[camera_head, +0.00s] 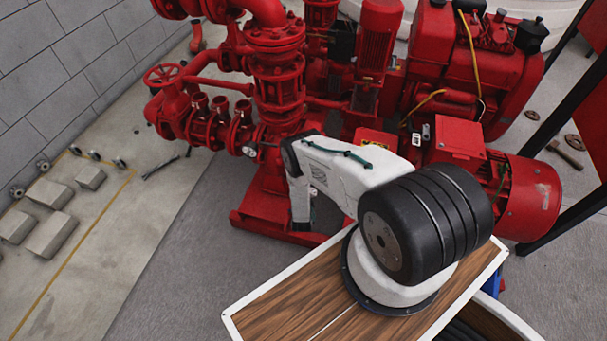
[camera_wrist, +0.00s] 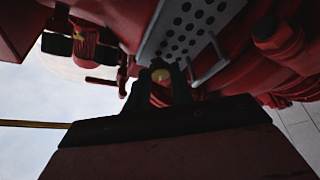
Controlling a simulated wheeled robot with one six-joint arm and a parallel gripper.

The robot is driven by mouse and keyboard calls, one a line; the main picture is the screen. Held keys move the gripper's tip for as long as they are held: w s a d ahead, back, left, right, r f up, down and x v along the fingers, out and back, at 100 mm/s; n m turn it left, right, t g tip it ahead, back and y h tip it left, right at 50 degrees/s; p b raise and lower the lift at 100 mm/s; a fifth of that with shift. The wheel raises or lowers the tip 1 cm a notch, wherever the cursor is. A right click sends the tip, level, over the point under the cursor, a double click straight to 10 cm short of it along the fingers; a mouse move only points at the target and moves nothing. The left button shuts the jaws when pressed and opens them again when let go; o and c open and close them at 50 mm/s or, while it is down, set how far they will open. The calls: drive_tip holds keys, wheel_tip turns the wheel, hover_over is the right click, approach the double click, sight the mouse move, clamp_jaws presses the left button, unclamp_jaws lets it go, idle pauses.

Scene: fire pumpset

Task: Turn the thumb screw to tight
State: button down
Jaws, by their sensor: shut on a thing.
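The thumb screw (camera_wrist: 160,75) shows in the wrist view as a small brass-yellow round piece in front of the red pump machinery. My gripper (camera_wrist: 160,86) reaches up from the bottom of the wrist view. Its two dark fingers stand on either side of the thumb screw and are shut on it. The picture is dark there, so the screw's turn angle cannot be told. In the head view my arm reaches toward the red pumpset (camera_head: 279,92), and the gripper and the thumb screw are hidden.
A perforated grey plate (camera_wrist: 190,28) and a red flange with a large bolt (camera_wrist: 278,38) are close to the gripper in the wrist view. In the head view a red handwheel valve (camera_head: 162,76) stands at left, and a red motor (camera_head: 530,195) at right.

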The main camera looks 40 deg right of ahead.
idle(0.3)
drive_tip(key=c, duration=1.2)
unclamp_jaws()
drive_tip(key=shift+r, duration=0.1)
